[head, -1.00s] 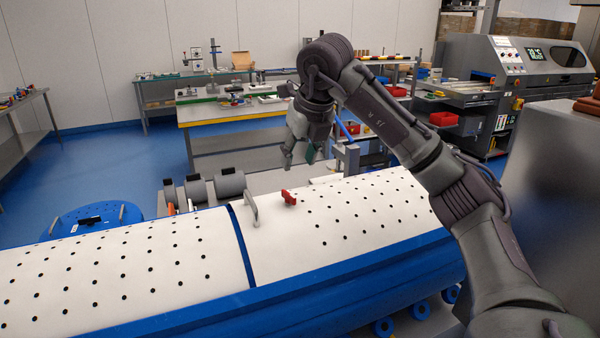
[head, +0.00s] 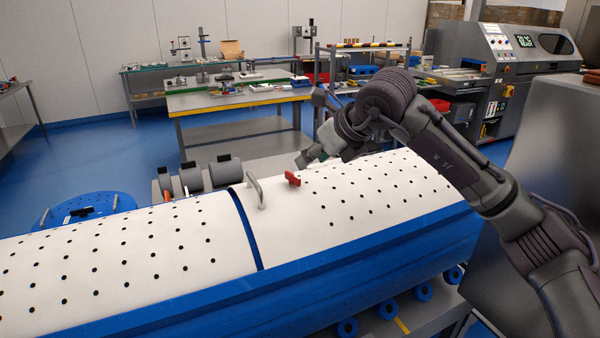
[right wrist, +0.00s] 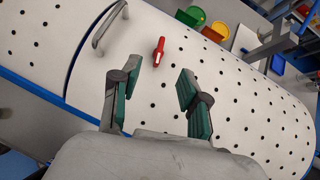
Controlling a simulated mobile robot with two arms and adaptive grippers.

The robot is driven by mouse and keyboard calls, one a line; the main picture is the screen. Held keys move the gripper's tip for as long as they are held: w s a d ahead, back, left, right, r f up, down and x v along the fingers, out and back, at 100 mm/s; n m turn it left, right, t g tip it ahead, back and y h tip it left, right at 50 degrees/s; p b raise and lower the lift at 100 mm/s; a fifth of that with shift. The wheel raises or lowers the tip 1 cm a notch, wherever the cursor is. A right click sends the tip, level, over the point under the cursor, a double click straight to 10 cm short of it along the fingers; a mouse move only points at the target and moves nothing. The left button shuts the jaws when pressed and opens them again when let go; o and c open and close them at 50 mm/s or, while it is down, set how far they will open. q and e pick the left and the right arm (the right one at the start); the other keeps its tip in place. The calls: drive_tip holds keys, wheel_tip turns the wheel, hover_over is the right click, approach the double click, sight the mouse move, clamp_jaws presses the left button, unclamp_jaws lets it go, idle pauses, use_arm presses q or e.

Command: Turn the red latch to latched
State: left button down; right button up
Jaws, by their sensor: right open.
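The red latch (head: 292,179) sits on top of the white perforated drum, just right of a grey handle (head: 256,193) by the seam. In the right wrist view the red latch (right wrist: 159,52) shows beyond the fingertips, in line with the gap between them. My right gripper (head: 305,160) is above the drum, a little behind and right of the latch, apart from it. In the right wrist view the right gripper (right wrist: 155,82) is open and empty, with green finger pads. My left gripper is not in view.
The white drum cover (head: 370,190) lies in a blue trough (head: 280,290). Grey cylinders (head: 195,175) stand behind it. Red, green and yellow bins (right wrist: 195,18) show past the drum. A workbench (head: 235,98) stands at the back.

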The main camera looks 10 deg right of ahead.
sight(293, 174)
drive_tip(key=p+x, duration=0.3)
drive_tip(key=x, duration=0.6)
drive_tip(key=shift+w+a+f, duration=0.1)
drive_tip(key=shift+w+f, duration=0.05)
drive_tip(key=shift+w, duration=0.05)
drive_tip(key=shift+w+a+f, duration=0.1)
drive_tip(key=shift+w+f, duration=0.2)
drive_tip(key=shift+f, duration=0.15)
